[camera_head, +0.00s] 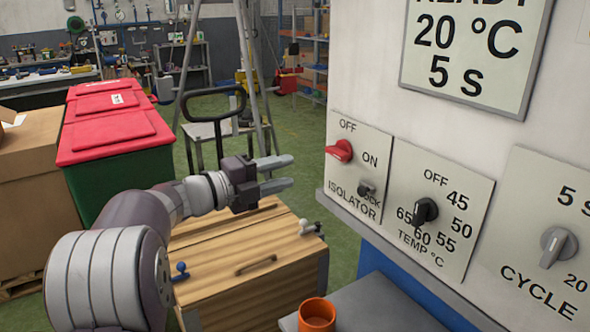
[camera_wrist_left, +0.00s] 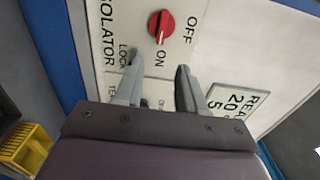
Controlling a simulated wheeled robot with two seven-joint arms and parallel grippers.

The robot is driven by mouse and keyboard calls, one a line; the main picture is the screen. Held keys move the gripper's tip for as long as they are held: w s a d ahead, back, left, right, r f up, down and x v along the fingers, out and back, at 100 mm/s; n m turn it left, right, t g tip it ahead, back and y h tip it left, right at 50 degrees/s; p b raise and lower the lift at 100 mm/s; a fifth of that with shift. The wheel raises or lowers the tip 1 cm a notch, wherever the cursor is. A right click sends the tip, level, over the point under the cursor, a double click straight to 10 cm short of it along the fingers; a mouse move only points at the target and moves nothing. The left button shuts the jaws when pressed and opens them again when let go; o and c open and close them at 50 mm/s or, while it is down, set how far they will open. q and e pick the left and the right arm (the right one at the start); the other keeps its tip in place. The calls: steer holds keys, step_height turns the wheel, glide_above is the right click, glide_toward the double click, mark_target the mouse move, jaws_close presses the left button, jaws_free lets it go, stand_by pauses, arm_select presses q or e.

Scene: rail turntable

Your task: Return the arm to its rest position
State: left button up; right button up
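My left gripper (camera_head: 289,172) is in front of the control panel's isolator plate, apart from it. Its two grey fingers are spread with nothing between them. In the left wrist view, the open fingers (camera_wrist_left: 158,85) point toward the panel. The red isolator knob (camera_head: 340,151) is right of and a little above the fingertips in the head view. It also shows in the left wrist view (camera_wrist_left: 160,27), with its white line toward ON. My left arm reaches in from the lower left. My right gripper is not in view.
A wooden crate (camera_head: 230,258) stands below the gripper, and an orange cup (camera_head: 317,315) is at the bottom. Red-lidded bins (camera_head: 113,135) and a cardboard box (camera_head: 30,160) are on the left. The panel's black TEMP knob (camera_head: 425,211) and grey CYCLE knob (camera_head: 556,246) stick out.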

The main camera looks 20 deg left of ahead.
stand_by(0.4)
arm_select(q)
steer(key=w+a+f+n+y, duration=0.2)
steer(key=a+f+n+y, duration=0.9)
steer(key=n, duration=0.5)
steer(key=s+d+f+n+g+y, duration=0.1)
steer(key=s+d+f+n+g, duration=0.3)
steer(key=s+f, duration=0.3)
steer(key=s+d+f+n+g+y, duration=0.1)
steer(key=s+d+f+n+g, duration=0.1)
steer(key=s+f+n+g, duration=0.4)
steer(key=s+d+f+g+h, duration=0.1)
steer(key=s+d+f, duration=0.2)
steer(key=s+d, duration=0.3)
steer(key=s+d+f+g+h, duration=0.1)
steer(key=s+d+f+g, duration=0.15)
steer(key=s+d, duration=0.4)
step_height(320, 180, up, 16)
steer(key=p, duration=1.6)
steer(key=shift+a+t, duration=0.2)
steer(key=shift+t, duration=0.15)
